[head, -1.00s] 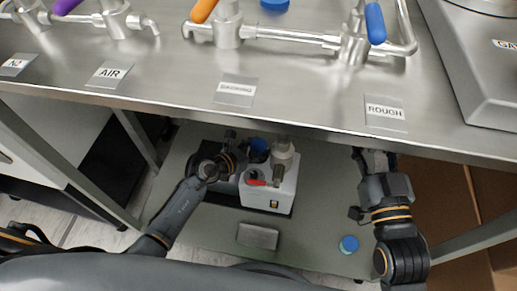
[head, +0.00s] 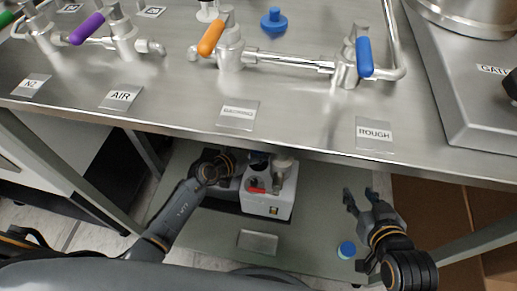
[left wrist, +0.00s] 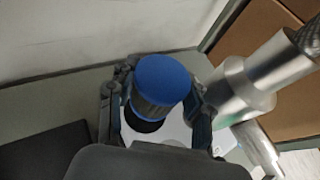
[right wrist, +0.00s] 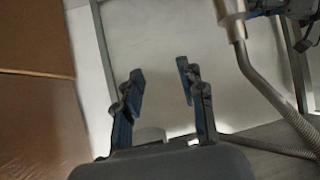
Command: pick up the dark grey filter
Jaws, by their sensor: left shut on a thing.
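The dark grey filter (left wrist: 153,107) is a short cylinder with a blue cap (left wrist: 162,76), standing on the white pump in the left wrist view. My left gripper (left wrist: 158,92) is shut around its sides, with one finger on each side. In the head view only a little of the blue cap (head: 258,157) shows under the table edge, and my left gripper (head: 240,163) is beside it, its fingertips mostly hidden. My right gripper (head: 360,194) is open and empty, right of the pump; the right wrist view shows its fingers (right wrist: 160,72) apart.
The white pump (head: 268,204) stands on a low shelf (head: 215,235) beneath the steel table (head: 290,105). A metal fitting (left wrist: 240,88) rises close beside the filter. Valves line the tabletop.

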